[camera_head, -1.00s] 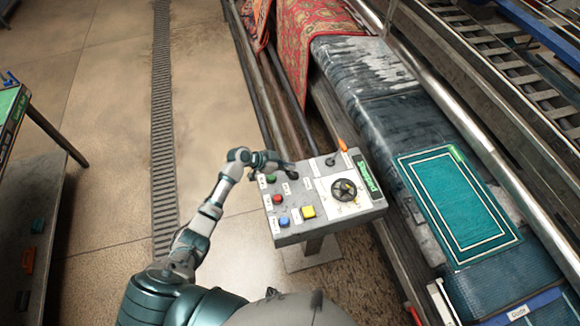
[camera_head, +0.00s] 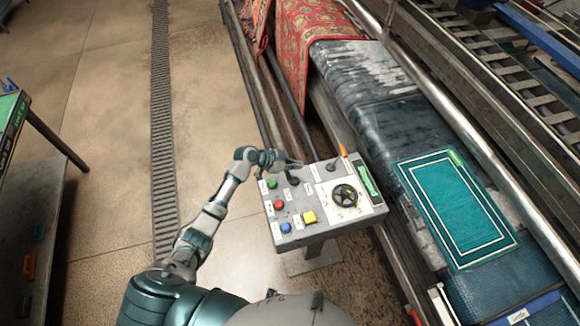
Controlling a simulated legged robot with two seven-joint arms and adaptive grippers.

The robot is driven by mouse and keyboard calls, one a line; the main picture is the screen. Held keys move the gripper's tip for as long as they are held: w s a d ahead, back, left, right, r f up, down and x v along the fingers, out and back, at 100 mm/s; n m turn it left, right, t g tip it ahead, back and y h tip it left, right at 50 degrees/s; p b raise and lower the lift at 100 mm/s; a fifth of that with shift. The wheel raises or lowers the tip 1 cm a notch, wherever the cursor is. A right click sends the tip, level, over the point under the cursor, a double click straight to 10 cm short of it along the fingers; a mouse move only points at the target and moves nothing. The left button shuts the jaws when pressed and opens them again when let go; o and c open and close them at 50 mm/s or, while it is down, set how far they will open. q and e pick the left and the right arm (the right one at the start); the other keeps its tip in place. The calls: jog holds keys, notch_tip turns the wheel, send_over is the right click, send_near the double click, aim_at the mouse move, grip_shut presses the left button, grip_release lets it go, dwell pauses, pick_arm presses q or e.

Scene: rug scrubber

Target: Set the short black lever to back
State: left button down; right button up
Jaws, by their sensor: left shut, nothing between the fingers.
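A grey control panel (camera_head: 325,232) stands on a post in the middle of the view. A black lever (camera_head: 292,179) rises near its far left corner, and a second small dark lever (camera_head: 331,165) is further right along the far edge. I cannot tell for certain which is the short black lever. My left gripper (camera_head: 292,164) is shut and empty at the far left edge of the panel, just beyond the first lever. Whether they touch is not clear. My right gripper is not in view.
The panel also carries a black handwheel (camera_head: 345,195), green (camera_head: 272,184), red (camera_head: 279,205), blue (camera_head: 286,228) and yellow (camera_head: 309,217) buttons, and an orange-tipped lever (camera_head: 343,151). A conveyor with a green rug (camera_head: 458,208) runs at right.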

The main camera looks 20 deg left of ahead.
pick_arm(q)
jog(key=b+v, duration=0.1)
jog(key=v, duration=0.8)
jog(key=shift+s+a+f, duration=0.3)
jog(key=shift+f, duration=0.05)
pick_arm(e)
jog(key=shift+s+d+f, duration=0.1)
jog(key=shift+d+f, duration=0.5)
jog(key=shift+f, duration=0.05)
pick_arm(q)
jog(key=shift+a, duration=0.15)
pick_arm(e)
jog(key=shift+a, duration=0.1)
